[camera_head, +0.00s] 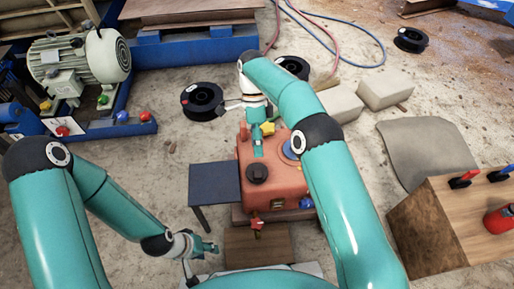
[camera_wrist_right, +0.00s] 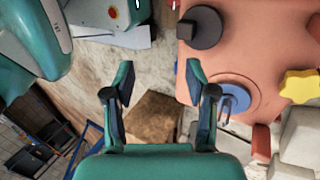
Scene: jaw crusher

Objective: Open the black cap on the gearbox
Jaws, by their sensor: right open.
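The orange-red gearbox (camera_head: 275,188) stands at the middle of the head view. Its round black cap (camera_head: 257,173) sits on the top, toward the front left. In the right wrist view the black cap (camera_wrist_right: 203,27) is at the upper right on the gearbox (camera_wrist_right: 245,50). My right gripper (camera_head: 258,148) hangs over the rear left of the gearbox top, behind the cap in the head view. In the right wrist view its two fingers (camera_wrist_right: 160,88) are apart with nothing between them. My left gripper (camera_head: 210,247) is low, in front and left of the gearbox; its finger opening is too small to make out.
A yellow star knob (camera_head: 267,128) and a blue disc (camera_head: 290,147) sit on the gearbox close to my right gripper. A dark small table (camera_head: 214,183) stands left of the gearbox. A wooden box (camera_head: 258,246) is in front. Black spools (camera_head: 202,100) and pale blocks (camera_head: 385,89) lie behind.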

